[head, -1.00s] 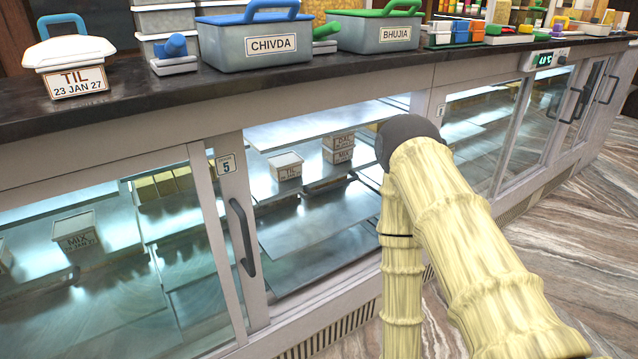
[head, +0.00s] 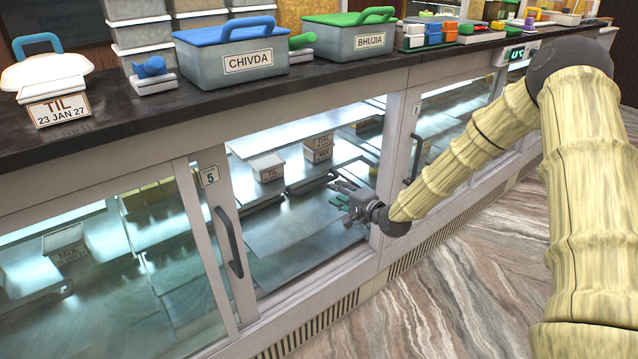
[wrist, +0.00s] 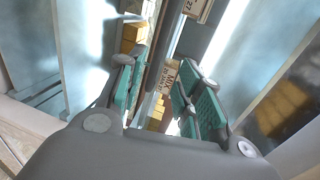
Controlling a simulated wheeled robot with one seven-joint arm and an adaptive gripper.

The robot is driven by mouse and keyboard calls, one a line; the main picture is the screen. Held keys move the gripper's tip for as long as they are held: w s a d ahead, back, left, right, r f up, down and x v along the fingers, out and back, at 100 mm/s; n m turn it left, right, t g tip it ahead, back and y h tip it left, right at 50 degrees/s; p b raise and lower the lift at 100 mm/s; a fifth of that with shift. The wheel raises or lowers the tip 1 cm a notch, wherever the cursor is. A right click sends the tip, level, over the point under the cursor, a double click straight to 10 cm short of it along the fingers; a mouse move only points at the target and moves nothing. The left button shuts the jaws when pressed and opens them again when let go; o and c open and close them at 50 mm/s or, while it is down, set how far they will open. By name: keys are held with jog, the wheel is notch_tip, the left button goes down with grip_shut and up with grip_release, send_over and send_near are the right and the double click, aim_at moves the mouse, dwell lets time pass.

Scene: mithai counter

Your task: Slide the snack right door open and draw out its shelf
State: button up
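The sliding door labelled 5 (head: 212,215), with a dark upright handle (head: 229,242), stands at the left of an open gap in the counter front. Inside the gap, a shelf carries a TIL tub (head: 267,168) and stacked tubs (head: 318,148); a dark bar (head: 308,184) runs along its front. A bare lower panel (head: 285,232) shows below. My gripper (head: 343,198) is at the right part of the gap, close to the bar. In the wrist view its teal-padded fingers (wrist: 165,85) are spread, with a dark bar between them; I cannot tell whether they touch it.
The gap's right frame post (head: 394,165) is close beside my wrist. The countertop (head: 130,105) holds the CHIVDA tub (head: 235,62), the BHUJIA tub (head: 350,42) and a white TIL tub (head: 45,80). The floor (head: 440,290) in front is clear.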

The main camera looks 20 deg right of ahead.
aim_at(320, 185)
jog(key=p+x, duration=0.1)
jog(key=x, duration=0.9)
jog(key=shift+w+f, duration=0.2)
grip_shut()
jog(key=shift+a, duration=0.1)
